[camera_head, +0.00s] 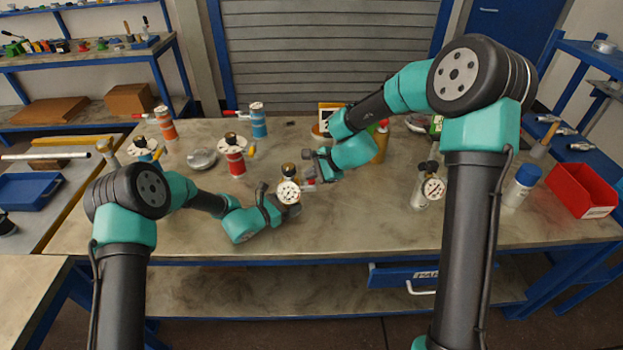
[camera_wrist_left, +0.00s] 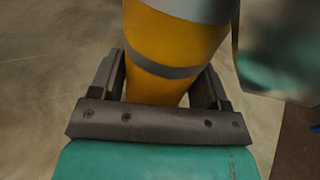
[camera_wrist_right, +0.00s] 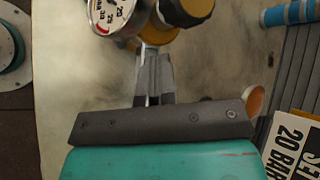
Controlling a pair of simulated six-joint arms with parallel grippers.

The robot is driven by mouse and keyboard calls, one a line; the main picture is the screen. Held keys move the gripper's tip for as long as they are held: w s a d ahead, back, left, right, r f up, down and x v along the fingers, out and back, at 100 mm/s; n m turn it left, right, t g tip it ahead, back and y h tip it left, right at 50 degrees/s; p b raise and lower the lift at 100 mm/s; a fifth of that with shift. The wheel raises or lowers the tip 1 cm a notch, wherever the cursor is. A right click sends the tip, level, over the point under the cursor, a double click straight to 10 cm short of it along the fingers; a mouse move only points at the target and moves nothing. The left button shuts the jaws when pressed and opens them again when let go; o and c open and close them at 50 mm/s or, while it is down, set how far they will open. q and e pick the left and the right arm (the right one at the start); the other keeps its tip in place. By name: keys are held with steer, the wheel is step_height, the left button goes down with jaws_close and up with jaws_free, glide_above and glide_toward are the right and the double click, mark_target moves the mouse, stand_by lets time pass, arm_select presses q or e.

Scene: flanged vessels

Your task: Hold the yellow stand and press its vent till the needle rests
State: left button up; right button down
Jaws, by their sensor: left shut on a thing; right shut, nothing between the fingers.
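The yellow stand stands upright near the middle of the table; its yellow body with a grey band fills the top of the left wrist view (camera_wrist_left: 172,42). On it are a white round gauge (camera_head: 288,192) and a dark knob (camera_head: 289,169). My left gripper (camera_wrist_left: 162,78) is shut around the yellow body from both sides. My right gripper (camera_head: 309,172) is shut and empty, close beside the stand's upper part. In the right wrist view its fingertips (camera_wrist_right: 150,58) point at the stand just below the gauge (camera_wrist_right: 113,12). The vent and any contact there are unclear; the needle is too small to read.
A red vessel (camera_head: 235,162) and a blue vessel (camera_head: 258,124) stand behind to the left. A white vessel with a gauge (camera_head: 420,195) stands to the right. A red bin (camera_head: 583,192) is at the far right. The table front is clear.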

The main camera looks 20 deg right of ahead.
mark_target(312, 181)
steer(key=shift+r, duration=0.1)
stand_by(0.7)
steer(key=shift+r, duration=0.85)
steer(key=shift+r, duration=2.5)
arm_select(q)
steer(key=o, duration=0.9)
